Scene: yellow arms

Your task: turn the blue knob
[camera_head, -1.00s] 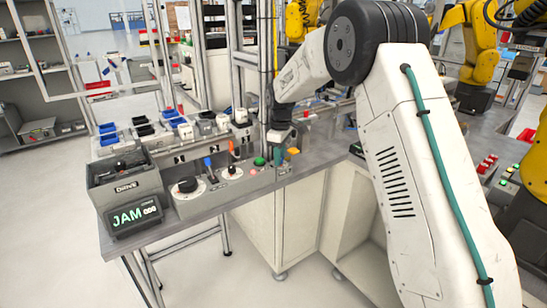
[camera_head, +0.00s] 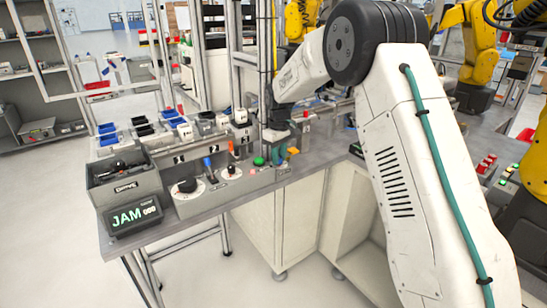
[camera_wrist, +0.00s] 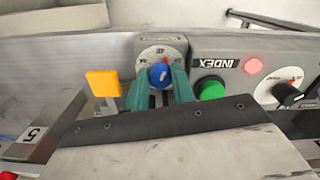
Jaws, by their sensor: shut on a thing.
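The blue knob (camera_wrist: 160,75) shows in the wrist view on a round white dial (camera_wrist: 148,55) set in a grey housing. My gripper (camera_wrist: 160,84) has its two green fingers on either side of the knob, shut on it. In the head view my gripper (camera_head: 272,152) reaches down to the panel's right end, and the knob is hidden there.
A green button (camera_wrist: 209,88), a pink-red button (camera_wrist: 253,65) and a black knob (camera_wrist: 288,94) sit to the right in the wrist view. A yellow block-like part (camera_wrist: 103,83) is close on the left. In the head view a display (camera_head: 133,216) reads JAM.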

